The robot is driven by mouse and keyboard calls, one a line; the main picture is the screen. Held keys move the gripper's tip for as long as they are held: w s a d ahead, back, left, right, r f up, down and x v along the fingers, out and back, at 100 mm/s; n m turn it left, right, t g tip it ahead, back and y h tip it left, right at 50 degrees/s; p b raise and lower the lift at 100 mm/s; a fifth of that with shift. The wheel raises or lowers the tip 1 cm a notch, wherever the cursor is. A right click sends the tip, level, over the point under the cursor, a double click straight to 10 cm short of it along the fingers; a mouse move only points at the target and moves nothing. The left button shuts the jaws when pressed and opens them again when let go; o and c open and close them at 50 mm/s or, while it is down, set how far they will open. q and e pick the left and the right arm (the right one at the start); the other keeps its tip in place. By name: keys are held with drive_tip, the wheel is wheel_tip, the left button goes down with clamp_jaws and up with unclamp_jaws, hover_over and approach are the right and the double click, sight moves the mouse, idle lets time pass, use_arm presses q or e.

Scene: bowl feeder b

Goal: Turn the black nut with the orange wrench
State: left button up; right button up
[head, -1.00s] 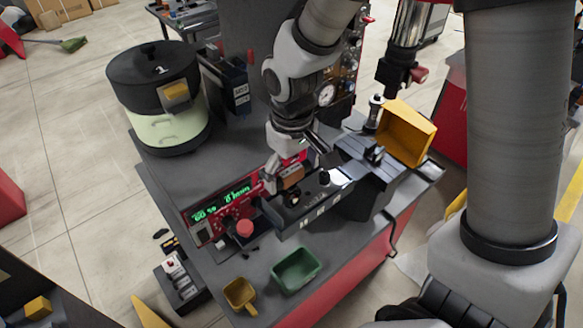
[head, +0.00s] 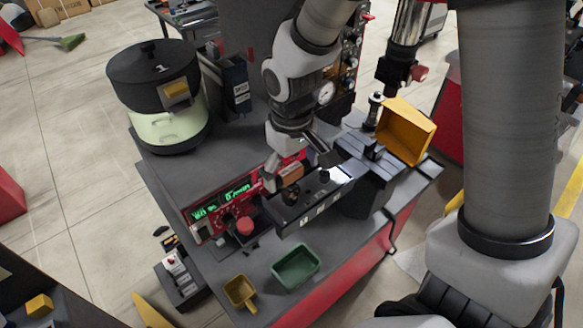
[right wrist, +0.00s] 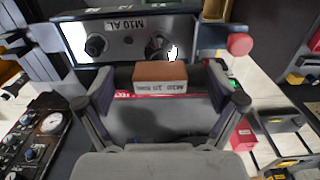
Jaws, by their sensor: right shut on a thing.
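The orange wrench (head: 292,173) shows as an orange-brown block at the front panel's top; it also shows with a printed label in the right wrist view (right wrist: 160,71). My right gripper (head: 284,177) is shut on it, with a finger on each side in the right wrist view (right wrist: 162,92). Beyond the block is a plate (right wrist: 125,58) marked M10 AL, with a black nut (right wrist: 96,46) at left and another dark round part (right wrist: 157,47) behind the block. In the head view a black nut (head: 324,176) stands on the dark fixture. The wrench's working end is hidden. My left gripper is out of view.
A red panel with a green display (head: 222,198) and a red button (head: 245,225) stand left of the fixture. A green bin (head: 296,266) and a small yellow bin (head: 240,291) lie in front. A yellow tray (head: 405,131) is at right, the round bowl feeder (head: 155,75) at back left.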

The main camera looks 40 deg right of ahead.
drive_tip(key=shift+f+b, duration=0.45)
drive_tip(key=shift+f, duration=0.5)
idle(0.3)
drive_tip(key=shift+r+m, duration=0.1)
drive_tip(key=shift+m, duration=1.1)
drive_tip(key=shift+m+p, duration=0.55)
drive_tip(key=shift+m, duration=0.65)
